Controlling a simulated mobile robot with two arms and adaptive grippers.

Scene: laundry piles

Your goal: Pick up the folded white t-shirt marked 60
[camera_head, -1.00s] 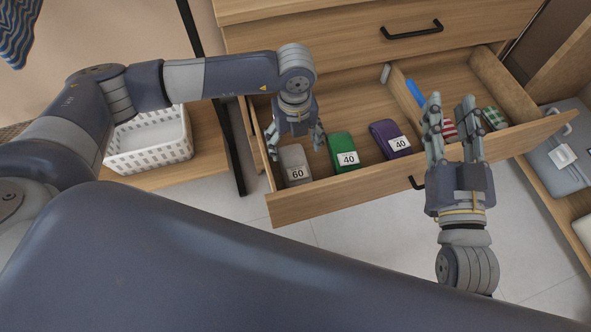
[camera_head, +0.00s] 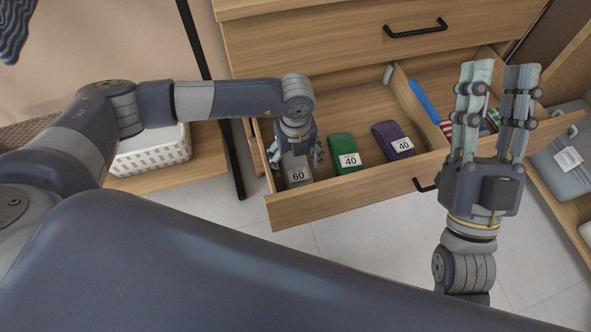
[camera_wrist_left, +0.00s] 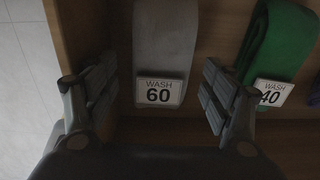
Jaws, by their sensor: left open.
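The folded t-shirt marked 60 (camera_head: 296,172) lies in the left front corner of the open drawer. It looks light grey-white, and in the left wrist view (camera_wrist_left: 165,50) its tag reads WASH 60. My left gripper (camera_head: 295,158) is open above it, pointing down. In the left wrist view the two fingers (camera_wrist_left: 155,95) stand on either side of the t-shirt, apart from it. My right gripper (camera_head: 497,75) is open with fingers pointing up the picture, over the drawer's right part, hiding some of the items there.
A green folded item (camera_head: 344,152) and a purple one (camera_head: 392,140), both tagged 40, lie to the right in the drawer (camera_head: 350,182). The drawer's left wall is close to my left gripper. A blue item (camera_head: 424,101) lies past the divider. A white basket (camera_head: 152,150) stands left.

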